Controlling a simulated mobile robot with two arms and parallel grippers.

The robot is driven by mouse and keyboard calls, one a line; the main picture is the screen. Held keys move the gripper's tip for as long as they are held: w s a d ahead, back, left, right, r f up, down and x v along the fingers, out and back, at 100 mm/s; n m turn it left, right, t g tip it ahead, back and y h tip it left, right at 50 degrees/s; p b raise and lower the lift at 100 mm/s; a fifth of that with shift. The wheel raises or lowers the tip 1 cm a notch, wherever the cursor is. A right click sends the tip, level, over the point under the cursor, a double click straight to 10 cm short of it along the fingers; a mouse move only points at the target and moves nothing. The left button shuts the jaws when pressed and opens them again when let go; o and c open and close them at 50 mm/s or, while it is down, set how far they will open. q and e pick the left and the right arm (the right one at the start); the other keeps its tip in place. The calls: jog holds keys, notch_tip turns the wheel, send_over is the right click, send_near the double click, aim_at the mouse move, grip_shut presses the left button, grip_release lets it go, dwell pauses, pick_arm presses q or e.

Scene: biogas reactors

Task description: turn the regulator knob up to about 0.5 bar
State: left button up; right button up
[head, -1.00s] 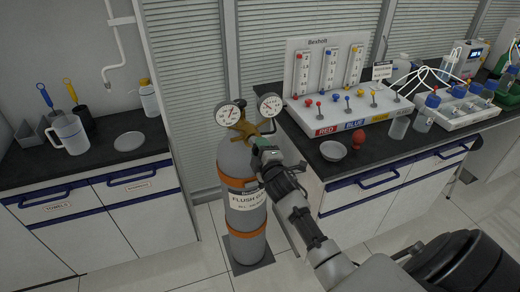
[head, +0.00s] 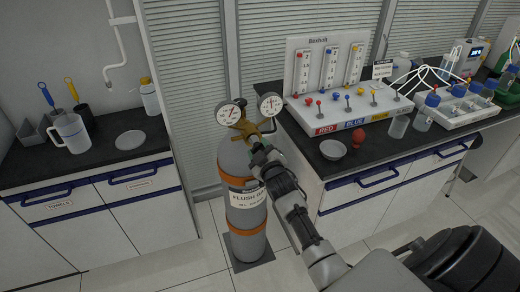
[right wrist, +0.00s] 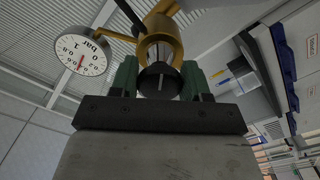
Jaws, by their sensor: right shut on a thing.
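The regulator is a brass body (head: 243,127) on top of the grey flush gas cylinder (head: 243,212). It carries two round white gauges, a left one (head: 229,115) and a right one (head: 270,103). In the right wrist view one gauge (right wrist: 82,52), marked bar, shows upside down with a red needle; its exact reading is too small to tell. The dark regulator knob (right wrist: 160,80) sits between the green fingers of my right gripper (right wrist: 158,88), which is shut on it. In the head view my right gripper (head: 258,149) hides the knob. My left gripper is not in view.
The right bench (head: 400,152) stands close beside my right arm, with a flowmeter panel (head: 328,70), a small dish (head: 332,149) and a red bulb (head: 359,138) on it. The left bench (head: 100,157) holds a jug (head: 71,133). Floor shows between the benches.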

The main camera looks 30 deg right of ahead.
jog(key=shift+f, duration=0.1)
dwell(0.3)
jog(key=o, duration=0.9)
jog(key=b+v, duration=0.1)
jog(key=v, duration=1)
jog(key=shift+w, duration=0.1)
